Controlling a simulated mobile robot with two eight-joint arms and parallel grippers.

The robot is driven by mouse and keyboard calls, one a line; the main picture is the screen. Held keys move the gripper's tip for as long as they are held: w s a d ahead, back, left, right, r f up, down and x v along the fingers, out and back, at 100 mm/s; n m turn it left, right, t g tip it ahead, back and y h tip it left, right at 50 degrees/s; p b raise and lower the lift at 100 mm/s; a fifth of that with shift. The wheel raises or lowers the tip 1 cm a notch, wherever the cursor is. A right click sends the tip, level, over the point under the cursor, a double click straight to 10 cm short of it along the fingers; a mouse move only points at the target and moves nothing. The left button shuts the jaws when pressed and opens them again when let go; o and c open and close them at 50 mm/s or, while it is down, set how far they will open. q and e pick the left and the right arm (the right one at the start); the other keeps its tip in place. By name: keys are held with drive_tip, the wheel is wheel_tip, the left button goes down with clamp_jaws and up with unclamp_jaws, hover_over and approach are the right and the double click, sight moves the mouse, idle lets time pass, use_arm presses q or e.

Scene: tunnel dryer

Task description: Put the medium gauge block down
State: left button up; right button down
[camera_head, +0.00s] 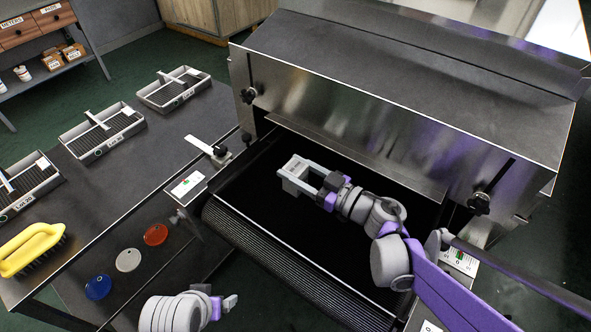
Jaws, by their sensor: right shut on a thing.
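The medium gauge block (293,171), a light grey piece, is at the fingertips of my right gripper (310,181). My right gripper is shut on it, over the black belt (258,200) at the mouth of the tunnel dryer (370,130). I cannot tell whether the block touches the belt. My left gripper (231,303) is at the bottom of the view, low and left of the belt's front edge. It is partly seen, and its jaw gap does not show clearly.
A gauge plate (187,187) stands at the belt's left edge. The dryer hood overhangs the belt behind.

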sight(303, 174)
drive_tip(key=shift+c, duration=1.1)
unclamp_jaws()
drive_tip(key=shift+s+a+f, duration=0.15)
drive_tip(key=shift+s+f, duration=0.1)
drive_tip(key=shift+f, duration=0.5)
drive_tip(key=shift+r, duration=0.15)
drive_tip(key=shift+r+p, duration=0.3)
drive_tip(key=shift+p, duration=0.05)
drive_tip(key=v, duration=0.5)
drive_tip(key=p+v, duration=0.1)
drive_tip(key=v, duration=0.1)
drive_tip(key=shift+w+d+r, duration=0.1)
drive_tip(key=shift+d+r, duration=0.15)
drive_tip(key=shift+r, duration=0.1)
